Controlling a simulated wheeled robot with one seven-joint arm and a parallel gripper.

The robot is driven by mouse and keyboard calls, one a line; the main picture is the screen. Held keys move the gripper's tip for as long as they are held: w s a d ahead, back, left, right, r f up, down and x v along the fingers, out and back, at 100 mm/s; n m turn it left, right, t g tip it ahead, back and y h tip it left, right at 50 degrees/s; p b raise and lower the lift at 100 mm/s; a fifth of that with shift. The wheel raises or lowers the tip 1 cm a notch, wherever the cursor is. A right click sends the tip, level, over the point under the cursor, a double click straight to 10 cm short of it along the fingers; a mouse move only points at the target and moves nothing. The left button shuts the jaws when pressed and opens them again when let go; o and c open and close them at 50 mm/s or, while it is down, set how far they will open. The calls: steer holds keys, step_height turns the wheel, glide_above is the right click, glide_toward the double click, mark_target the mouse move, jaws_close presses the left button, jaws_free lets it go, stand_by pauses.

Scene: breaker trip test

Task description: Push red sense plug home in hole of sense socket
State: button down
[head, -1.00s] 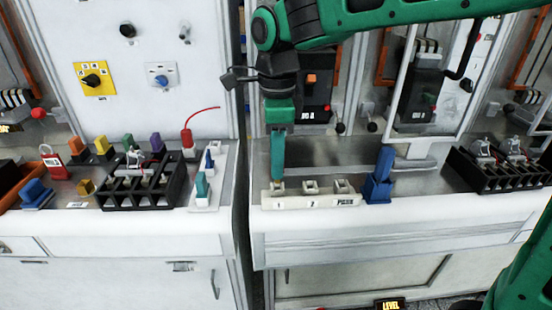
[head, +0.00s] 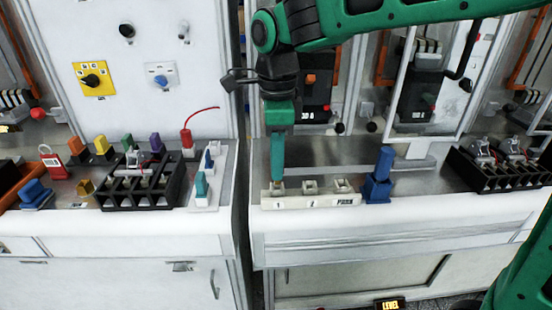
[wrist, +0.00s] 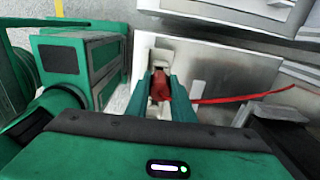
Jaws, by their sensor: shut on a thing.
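My gripper (head: 277,182) points down at the left end of a white strip (head: 295,203) with three raised sockets, the left one marked 1. In the wrist view, my gripper (wrist: 160,78) is shut on the red sense plug (wrist: 160,88), and a red lead runs from it to the right. A pale socket part (wrist: 161,58) lies just beyond the fingertips. In the head view the fingers hide the held plug. How deep its tip sits in the socket hole, if at all, cannot be seen.
A blue block (head: 377,185) stands right of the strip. A black rack (head: 500,172) is farther right. A gap separates the benches.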

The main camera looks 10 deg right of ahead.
steer(key=shift+f, duration=1.8)
steer(key=c, duration=1.5)
jaws_free()
steer(key=shift+o, duration=0.2)
step_height(320, 180, up, 11)
steer(key=shift+f, duration=0.1)
